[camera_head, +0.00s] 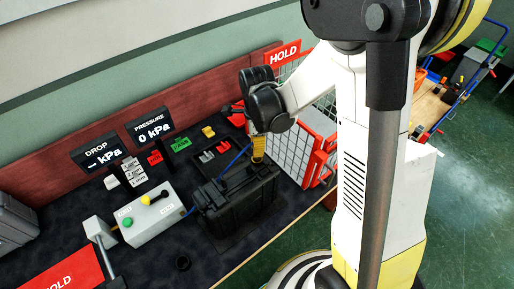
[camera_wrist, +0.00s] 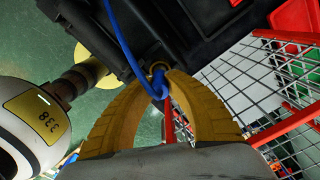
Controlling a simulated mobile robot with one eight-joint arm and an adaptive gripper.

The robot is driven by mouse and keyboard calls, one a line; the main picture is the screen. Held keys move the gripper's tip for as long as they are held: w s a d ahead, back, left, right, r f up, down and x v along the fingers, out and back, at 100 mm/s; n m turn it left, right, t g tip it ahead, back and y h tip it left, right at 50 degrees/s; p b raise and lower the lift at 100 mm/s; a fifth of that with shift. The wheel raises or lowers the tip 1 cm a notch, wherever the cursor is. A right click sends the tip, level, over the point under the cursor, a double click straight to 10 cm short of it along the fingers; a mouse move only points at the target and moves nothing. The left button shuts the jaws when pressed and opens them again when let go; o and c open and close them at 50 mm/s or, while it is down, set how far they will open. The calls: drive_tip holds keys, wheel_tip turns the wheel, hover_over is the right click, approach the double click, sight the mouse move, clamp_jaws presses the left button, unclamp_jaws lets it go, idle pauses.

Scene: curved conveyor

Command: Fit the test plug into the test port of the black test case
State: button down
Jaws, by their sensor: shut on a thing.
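The black test case (camera_head: 240,203) stands closed on the dark bench mat. Its dark body also fills the top of the wrist view (camera_wrist: 185,22). My gripper (camera_head: 258,150) is above the case's back right side, with its fingers pointing down. In the wrist view its yellow fingers (camera_wrist: 160,88) are shut on the test plug (camera_wrist: 157,78), a small blue piece with a brass-coloured ring at its end. A blue hose (camera_head: 237,158) runs from the plug. The plug end appears close to the case; I cannot tell whether it touches. The port is not clearly visible.
A grey control box (camera_head: 152,215) with a green button and a yellow-topped control stands left of the case. Pressure (camera_head: 150,128) and drop (camera_head: 98,152) displays stand behind. A red-framed wire cage (camera_head: 318,150) is close on the right. The bench's front edge is near the case.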

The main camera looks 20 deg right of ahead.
drive_tip(key=shift+f, duration=0.15)
drive_tip(key=c, duration=1.4)
unclamp_jaws()
wheel_tip(320, 180, up, 12)
drive_tip(key=p, duration=0.3)
drive_tip(key=s+r+n+t, duration=0.2)
drive_tip(key=s+r+n, duration=0.1)
drive_tip(key=n, duration=0.3)
drive_tip(key=s+r+n+t, duration=0.2)
drive_tip(key=s+r+n, duration=0.1)
drive_tip(key=s+n, duration=0.2)
drive_tip(key=s+r+n+t, duration=0.3)
drive_tip(key=s+n, duration=0.1)
drive_tip(key=n, duration=0.5)
drive_tip(key=shift+s+r, duration=0.25)
drive_tip(key=shift+s, duration=0.1)
